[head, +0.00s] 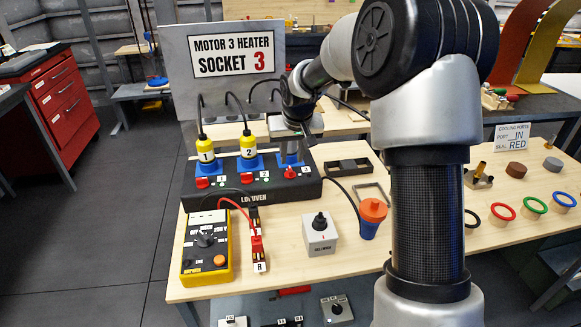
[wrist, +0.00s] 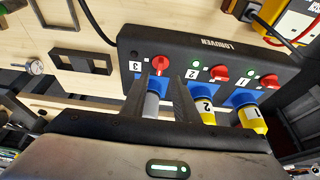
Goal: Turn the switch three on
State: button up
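The black socket box (head: 255,190) carries three blue sockets and red switches. Switch three (head: 290,172) is the red knob beside label 3; it also shows in the wrist view (wrist: 160,63), turned differently from the knobs of 1 (wrist: 268,81) and 2 (wrist: 219,75). Green lamps glow beside switches 1 and 2; I see no lit lamp beside switch three. A grey plug (wrist: 152,104) stands in socket 3. My gripper (wrist: 158,84) is above socket 3, its fingers apart on either side of the grey plug, with a visible gap on the right. The fingertips are near switch three.
Yellow plugs 1 (head: 206,149) and 2 (head: 248,151) stand left of my gripper, with cables rising. A yellow meter (head: 206,240), a grey switch box (head: 320,238) and an orange-blue connector (head: 371,215) lie in front. The sign (head: 233,65) reading "Socket 3" stands behind.

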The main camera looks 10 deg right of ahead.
aim_at(290, 169)
jog(key=x, duration=0.6)
jog(key=shift+r, duration=0.1)
grip_shut()
